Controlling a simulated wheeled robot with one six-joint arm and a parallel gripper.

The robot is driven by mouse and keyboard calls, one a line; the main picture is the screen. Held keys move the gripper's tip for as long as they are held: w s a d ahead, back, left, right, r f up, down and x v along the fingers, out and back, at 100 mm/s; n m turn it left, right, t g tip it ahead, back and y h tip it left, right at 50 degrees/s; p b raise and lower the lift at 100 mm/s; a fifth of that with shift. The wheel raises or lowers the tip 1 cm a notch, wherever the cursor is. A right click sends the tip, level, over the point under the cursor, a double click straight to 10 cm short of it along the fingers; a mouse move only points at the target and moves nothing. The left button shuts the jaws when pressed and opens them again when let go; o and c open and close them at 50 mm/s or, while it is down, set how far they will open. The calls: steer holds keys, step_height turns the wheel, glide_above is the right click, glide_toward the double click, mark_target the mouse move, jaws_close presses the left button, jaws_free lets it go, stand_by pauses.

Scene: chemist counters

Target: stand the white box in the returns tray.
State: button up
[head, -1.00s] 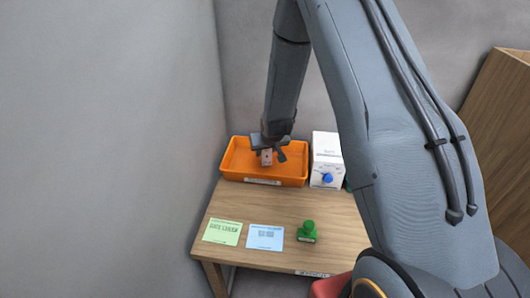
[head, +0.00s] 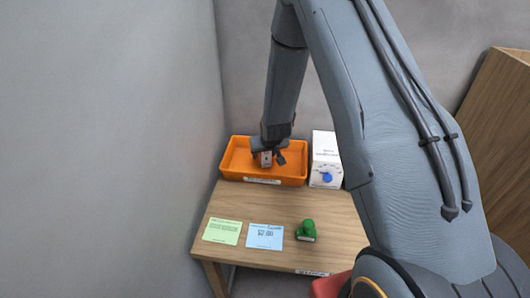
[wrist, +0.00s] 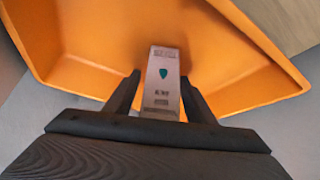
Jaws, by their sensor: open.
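The orange returns tray (head: 235,158) stands at the back left of the wooden counter. The white box (head: 266,159) is inside the tray and looks upright, small and pale with a dark mark. In the wrist view the white box (wrist: 161,85) shows a teal shield mark and dark print, and stands between my two fingers. My gripper (wrist: 160,92) is open around it, with a gap on either side. In the head view my gripper (head: 268,156) is down in the tray. The bottom of the box is hard to make out.
A white dispenser-like box with a blue knob (head: 326,160) stands right of the tray. A green card (head: 222,231), a blue card (head: 265,236) and a green stamp (head: 306,231) lie nearer the front. A grey wall is close on the left.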

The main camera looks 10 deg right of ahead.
steer(key=shift+s+r, duration=0.2)
steer(key=shift+r, duration=0.35)
steer(key=b+v, duration=0.3)
steer(key=v, duration=0.8)
steer(key=s+r+g, duration=0.2)
steer(key=s+r, duration=0.1)
steer(key=s, duration=0.8)
steer(key=s+r+g, duration=0.2)
steer(key=s+r, duration=0.2)
steer(key=s, duration=0.8)
steer(key=shift+s+g, duration=0.15)
steer(key=shift+g, duration=0.15)
steer(key=shift+g, duration=0.3)
step_height(320, 180, down, 5)
steer(key=b, duration=0.4)
